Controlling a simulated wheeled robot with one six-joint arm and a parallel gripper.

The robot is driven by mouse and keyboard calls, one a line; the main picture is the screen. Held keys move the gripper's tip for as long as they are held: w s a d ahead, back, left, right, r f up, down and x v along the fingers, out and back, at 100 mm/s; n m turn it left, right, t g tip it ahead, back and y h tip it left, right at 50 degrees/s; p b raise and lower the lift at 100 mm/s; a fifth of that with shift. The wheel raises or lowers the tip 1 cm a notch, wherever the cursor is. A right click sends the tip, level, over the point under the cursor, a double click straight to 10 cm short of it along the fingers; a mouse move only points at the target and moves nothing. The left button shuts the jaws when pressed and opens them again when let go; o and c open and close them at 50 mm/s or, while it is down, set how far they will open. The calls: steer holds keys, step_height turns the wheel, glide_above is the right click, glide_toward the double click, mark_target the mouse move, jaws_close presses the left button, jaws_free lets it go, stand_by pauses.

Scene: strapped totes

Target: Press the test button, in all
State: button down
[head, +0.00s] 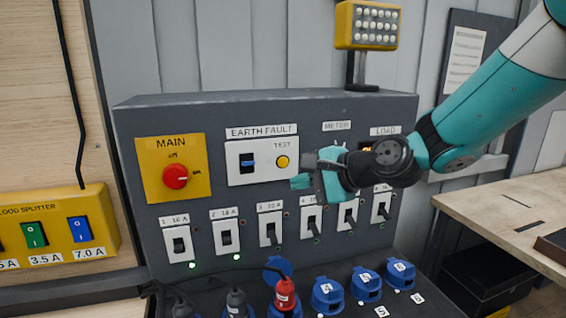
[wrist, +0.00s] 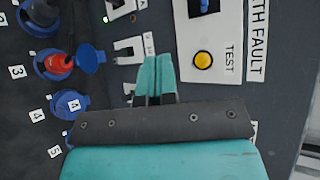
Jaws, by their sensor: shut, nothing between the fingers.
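The yellow round test button (head: 283,161) sits under the TEST label on the white EARTH FAULT plate (head: 262,175), right of a blue rocker switch (head: 248,163). The button also shows in the wrist view (wrist: 203,60). My gripper (head: 300,182) is shut and empty, its teal fingertips just below and to the right of the button in the head view. In the wrist view the shut fingers (wrist: 157,75) lie to the left of the button, apart from it in the picture. I cannot tell how far the fingertips are from the panel face.
The grey panel has a red MAIN knob (head: 176,177) and a row of breaker switches (head: 226,235) below. Plugs and blue sockets (head: 327,293) stick out beneath. A yellow lamp (head: 368,25) stands on top. A wooden bench (head: 505,215) is at right.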

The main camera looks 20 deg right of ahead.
mark_target(287, 165)
steer(key=shift+w+p, duration=0.8)
steer(key=shift+w, duration=3.15)
steer(key=shift+w, duration=0.15)
steer(key=shift+w, duration=0.25)
steer(key=shift+w+p, duration=0.4)
steer(key=shift+s, duration=0.8)
steer(key=s+b, duration=0.1)
steer(key=s, duration=0.4)
